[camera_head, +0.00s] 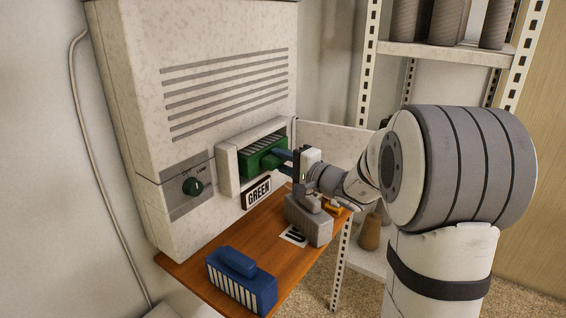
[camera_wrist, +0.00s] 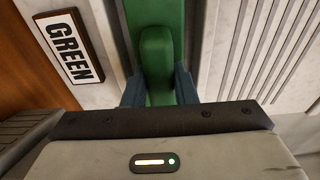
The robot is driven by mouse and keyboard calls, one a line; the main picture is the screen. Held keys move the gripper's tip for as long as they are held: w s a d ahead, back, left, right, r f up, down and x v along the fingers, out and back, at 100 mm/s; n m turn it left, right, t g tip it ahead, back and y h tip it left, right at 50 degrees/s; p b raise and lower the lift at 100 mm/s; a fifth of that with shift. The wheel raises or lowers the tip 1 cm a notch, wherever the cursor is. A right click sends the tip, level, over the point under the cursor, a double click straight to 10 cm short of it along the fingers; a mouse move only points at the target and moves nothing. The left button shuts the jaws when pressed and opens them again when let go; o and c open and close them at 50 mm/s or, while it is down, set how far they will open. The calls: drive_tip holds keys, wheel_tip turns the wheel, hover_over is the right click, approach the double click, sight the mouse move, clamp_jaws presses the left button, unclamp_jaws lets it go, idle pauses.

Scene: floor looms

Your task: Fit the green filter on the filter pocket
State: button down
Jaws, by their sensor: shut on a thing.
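The green filter (camera_head: 262,158) sits in the mouth of the filter pocket (camera_head: 229,172), a pale framed slot on the front of the large wall unit. Part of the filter shows outside the frame; how deep it sits I cannot tell. My gripper (camera_head: 285,160) is shut on the filter's raised green handle. In the wrist view the handle of the green filter (camera_wrist: 156,60) stands between the two blue-grey fingertips of my gripper (camera_wrist: 159,88). A plate reading GREEN (camera_head: 257,192) is just below the pocket.
A blue filter (camera_head: 240,280) lies on the wooden shelf (camera_head: 215,247) at the front. A grey filter-like block (camera_head: 309,220) stands on the shelf below my wrist. A metal rack (camera_head: 445,50) stands behind my arm.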

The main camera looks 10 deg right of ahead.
drive_tip(key=shift+b+x, duration=0.95)
drive_tip(key=shift+x, duration=0.5)
drive_tip(key=shift+a, duration=0.25)
drive_tip(key=shift+b+x, duration=1.15)
drive_tip(key=shift+x, duration=0.55)
drive_tip(key=shift+s+a, duration=0.15)
drive_tip(key=c, duration=1.1)
unclamp_jaws()
drive_tip(key=shift+v, duration=3.95)
